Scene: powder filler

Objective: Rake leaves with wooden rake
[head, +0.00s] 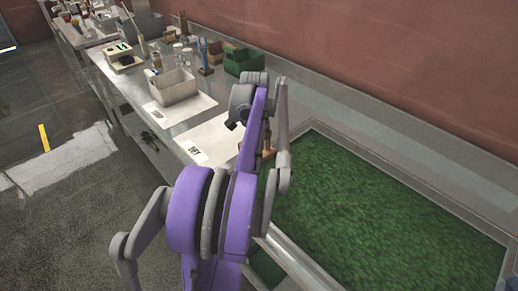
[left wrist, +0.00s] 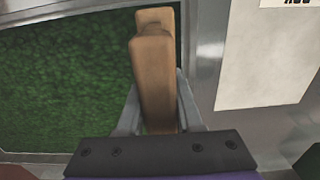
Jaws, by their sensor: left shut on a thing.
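A light-brown wooden piece, which looks like part of the wooden rake (left wrist: 155,60), stands between the two grey fingers of my left gripper (left wrist: 158,104) in the left wrist view. The gripper is shut on it. A second wooden part shows just behind its top end. In the head view only a small brown bit of the rake (head: 268,152) shows beside my purple arm, which hides the gripper. A green leafy bed (head: 390,215) lies in a metal-framed recess of the bench, right of the arm. My right gripper is not in view.
White sheets (head: 208,140) lie on the metal bench left of the bed. A white box (head: 172,88), a green box (head: 243,62) and several small tools stand farther along. A reddish wall (head: 400,50) rises behind the bench. The leafy bed's surface looks clear.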

